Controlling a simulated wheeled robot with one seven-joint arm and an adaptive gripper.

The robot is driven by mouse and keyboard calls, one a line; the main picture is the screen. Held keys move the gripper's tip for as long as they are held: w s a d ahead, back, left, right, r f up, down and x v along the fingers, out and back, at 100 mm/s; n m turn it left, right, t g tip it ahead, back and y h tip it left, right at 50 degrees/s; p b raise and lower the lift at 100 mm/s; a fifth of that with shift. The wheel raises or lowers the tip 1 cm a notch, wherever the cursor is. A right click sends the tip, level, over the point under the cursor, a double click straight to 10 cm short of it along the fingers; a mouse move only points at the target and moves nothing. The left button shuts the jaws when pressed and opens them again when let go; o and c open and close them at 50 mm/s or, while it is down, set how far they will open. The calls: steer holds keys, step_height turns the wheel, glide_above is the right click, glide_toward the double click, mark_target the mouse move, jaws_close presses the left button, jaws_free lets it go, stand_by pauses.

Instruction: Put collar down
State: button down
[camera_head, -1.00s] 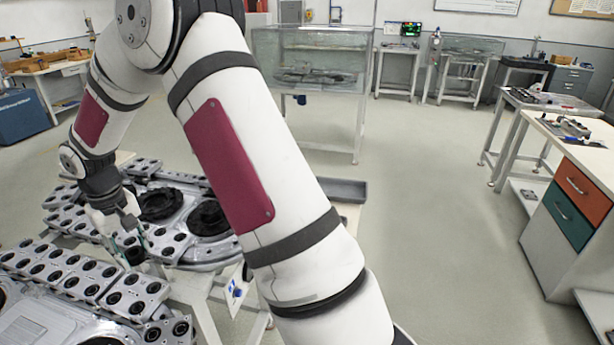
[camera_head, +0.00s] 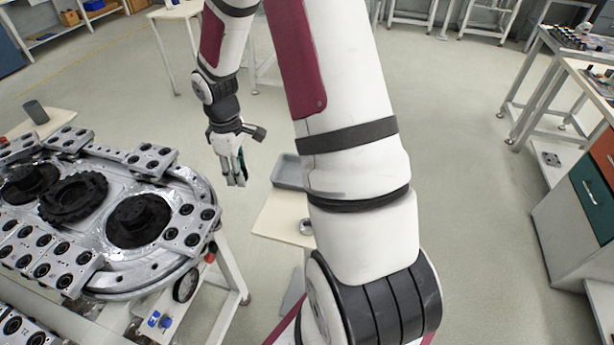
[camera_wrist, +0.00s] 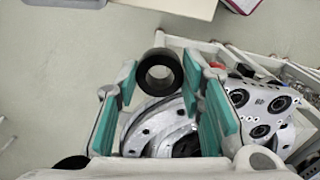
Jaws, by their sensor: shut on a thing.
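My gripper (camera_head: 236,182) is in the air in the head view, right of the ring track and above the floor. In the wrist view its teal-padded fingers (camera_wrist: 160,77) are shut on a black collar (camera_wrist: 153,88), a short thick ring held at the fingertips with its round hole facing the camera. The collar cannot be made out in the head view. The ring track (camera_head: 205,232) stands at left, with black gears and grey perforated blocks on it; its edge also shows below the collar in the wrist view (camera_wrist: 136,128).
A low beige side table (camera_head: 270,222) stands right of the track, bearing a grey tray (camera_head: 288,184) and a small grey ring-shaped part (camera_head: 306,227). My arm covers part of this table. A drawer cabinet (camera_head: 575,205) stands at far right. Open floor lies behind my gripper.

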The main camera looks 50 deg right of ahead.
steer(key=s+d+f+n, duration=0.2)
steer(key=s, duration=0.3)
steer(key=s+d+f+n+b, duration=0.1)
steer(key=s+d+f+n, duration=0.1)
steer(key=s, duration=0.3)
steer(key=s+d+f+n, duration=0.2)
steer(key=s+d+n, duration=0.1)
steer(key=s, duration=0.3)
steer(key=shift+b, duration=0.35)
steer(key=shift+s+d+n, duration=0.1)
steer(key=shift+s+n, duration=0.05)
steer(key=shift+n, duration=0.15)
steer(key=w+d, duration=0.3)
steer(key=d, duration=0.1)
steer(key=w+d+f, duration=0.1)
steer(key=w+d, duration=0.1)
steer(key=d, duration=0.2)
steer(key=w+d, duration=0.3)
steer(key=d, duration=0.1)
steer(key=shift+w+d+f, duration=0.25)
steer(key=shift+w+d, duration=0.1)
steer(key=shift+d, duration=0.05)
steer(key=shift+f+p, duration=0.35)
steer(key=shift+f, duration=1.35)
steer(key=shift+f, duration=0.1)
steer(key=c, duration=1.1)
jaws_free()
steer(key=shift+o, duration=0.2)
